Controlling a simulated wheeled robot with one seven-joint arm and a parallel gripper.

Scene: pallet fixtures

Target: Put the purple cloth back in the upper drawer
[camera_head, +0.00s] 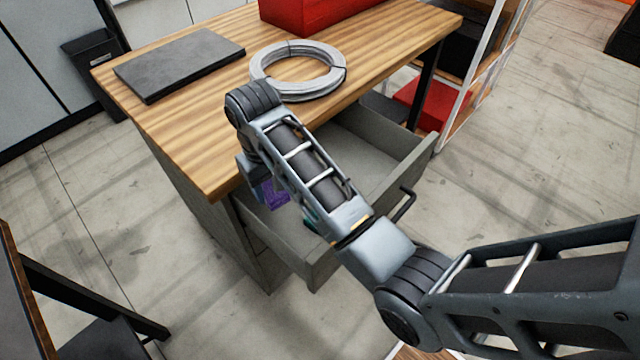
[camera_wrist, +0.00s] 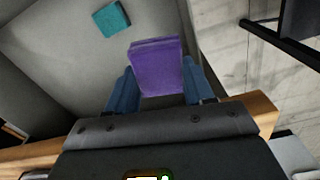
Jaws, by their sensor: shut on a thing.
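The purple cloth (camera_wrist: 157,68) is a folded block between the two blue fingers of my gripper (camera_wrist: 157,90) in the wrist view. My gripper is shut on it. In the head view the purple cloth (camera_head: 272,192) shows partly behind my arm, at the left end of the open upper drawer (camera_head: 290,248). The drawer's grey interior (camera_wrist: 60,70) lies beyond the cloth in the wrist view. I cannot tell whether the cloth touches the drawer floor. My gripper's fingers are hidden by the arm in the head view.
A teal cloth (camera_wrist: 111,18) lies in the drawer. The wooden desktop (camera_head: 190,130) above bears a cable coil (camera_head: 330,84), a dark flat panel (camera_head: 180,65) and a red box (camera_head: 310,12). The drawer's black handle (camera_head: 405,205) sticks out in front. Most of the drawer floor is bare.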

